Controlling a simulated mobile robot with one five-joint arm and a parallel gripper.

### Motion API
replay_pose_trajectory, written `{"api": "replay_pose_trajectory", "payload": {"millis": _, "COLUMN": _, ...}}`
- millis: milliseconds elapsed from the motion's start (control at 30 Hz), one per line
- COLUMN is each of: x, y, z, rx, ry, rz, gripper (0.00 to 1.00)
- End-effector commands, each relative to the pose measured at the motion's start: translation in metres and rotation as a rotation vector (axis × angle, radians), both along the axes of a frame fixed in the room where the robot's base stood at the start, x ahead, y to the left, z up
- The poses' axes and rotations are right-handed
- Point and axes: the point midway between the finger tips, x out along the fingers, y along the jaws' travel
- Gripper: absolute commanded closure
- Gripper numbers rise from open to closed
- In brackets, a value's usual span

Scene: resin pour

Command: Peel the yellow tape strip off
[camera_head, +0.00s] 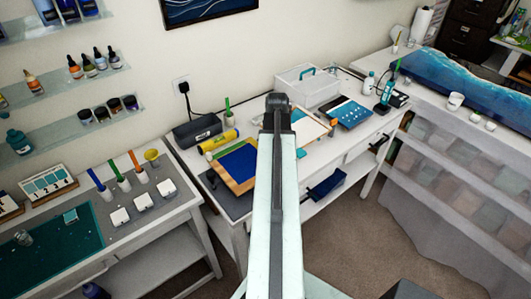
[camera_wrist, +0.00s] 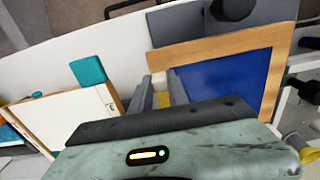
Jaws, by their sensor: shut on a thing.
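My gripper (camera_wrist: 161,82) sits in the gap between the blue panel and a wood-edged white panel. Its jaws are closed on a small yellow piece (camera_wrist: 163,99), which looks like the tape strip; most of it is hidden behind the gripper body. The blue panel (camera_wrist: 222,84) has tan edging (camera_wrist: 210,47) on its visible sides in the wrist view. In the head view the blue panel (camera_head: 238,164) lies on the table left of my arm, and my arm hides the fingertips. I cannot tell whether the strip still touches a panel.
A yellow roll (camera_head: 218,140) and a dark box (camera_head: 197,131) stand behind the blue panel. A clear bin (camera_head: 307,88) is at the back. A dark blue picture (camera_head: 347,112) lies to the right.

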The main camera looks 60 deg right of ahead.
Motion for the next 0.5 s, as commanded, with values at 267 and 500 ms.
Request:
{"api": "replay_pose_trajectory", "payload": {"millis": 267, "x": 0.0004, "y": 0.0002, "z": 0.0034, "rx": 0.0, "ry": 0.0, "rz": 0.001, "gripper": 1.0}}
{"api": "replay_pose_trajectory", "payload": {"millis": 500, "x": 0.0005, "y": 0.0003, "z": 0.0098, "rx": 0.0, "ry": 0.0, "rz": 0.001, "gripper": 1.0}}
